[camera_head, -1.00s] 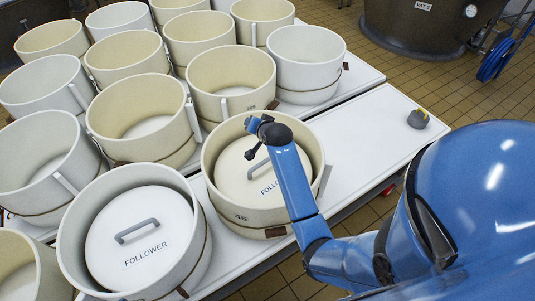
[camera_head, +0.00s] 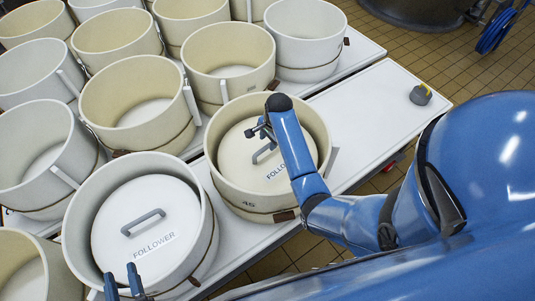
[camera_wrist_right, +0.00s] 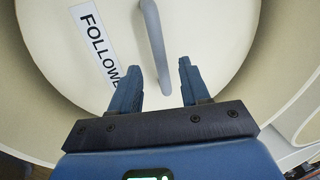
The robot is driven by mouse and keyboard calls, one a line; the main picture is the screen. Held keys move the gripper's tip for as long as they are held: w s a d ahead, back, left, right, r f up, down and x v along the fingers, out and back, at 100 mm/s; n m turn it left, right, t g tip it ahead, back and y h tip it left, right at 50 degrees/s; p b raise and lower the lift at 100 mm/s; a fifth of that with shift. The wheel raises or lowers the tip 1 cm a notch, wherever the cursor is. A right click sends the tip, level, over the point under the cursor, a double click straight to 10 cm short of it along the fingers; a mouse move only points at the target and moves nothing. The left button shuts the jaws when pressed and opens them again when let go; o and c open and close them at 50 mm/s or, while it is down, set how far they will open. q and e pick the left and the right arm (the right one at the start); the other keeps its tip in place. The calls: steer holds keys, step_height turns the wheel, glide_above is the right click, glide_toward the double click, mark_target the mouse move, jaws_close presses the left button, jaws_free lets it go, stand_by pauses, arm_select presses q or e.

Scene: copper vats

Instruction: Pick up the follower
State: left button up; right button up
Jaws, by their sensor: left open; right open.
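A cream round follower (camera_head: 240,165) with a grey bar handle (camera_head: 264,153) lies inside the cream mould (camera_head: 309,118) numbered on its front. My right gripper (camera_head: 258,130) is open above this follower, close to the handle. In the right wrist view the handle (camera_wrist_right: 153,42) lies ahead of the open jaws (camera_wrist_right: 160,68), roughly in line with the gap; I cannot tell whether it is between them. A white follower (camera_head: 180,200) with a grey handle (camera_head: 144,222) lies in the front-left white mould (camera_head: 204,235). My left gripper (camera_head: 123,278) is open at this mould's near rim.
Several empty cream and white moulds (camera_head: 140,87) crowd the left and back. A white table (camera_head: 370,105) has free room at the right, with a small grey and yellow object (camera_head: 420,95) on its edge. A blue hose reel (camera_head: 495,32) stands on the tiled floor.

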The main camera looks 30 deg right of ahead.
mark_target(268, 145)
steer(key=shift+w+f, duration=0.2)
steer(key=shift+f, duration=0.85)
steer(key=shift+w+f, duration=0.2)
steer(key=shift+f, duration=0.8)
steer(key=shift+w+f, duration=0.2)
steer(key=shift+f, duration=0.85)
jaws_close()
steer(key=shift+w+d+r, duration=0.1)
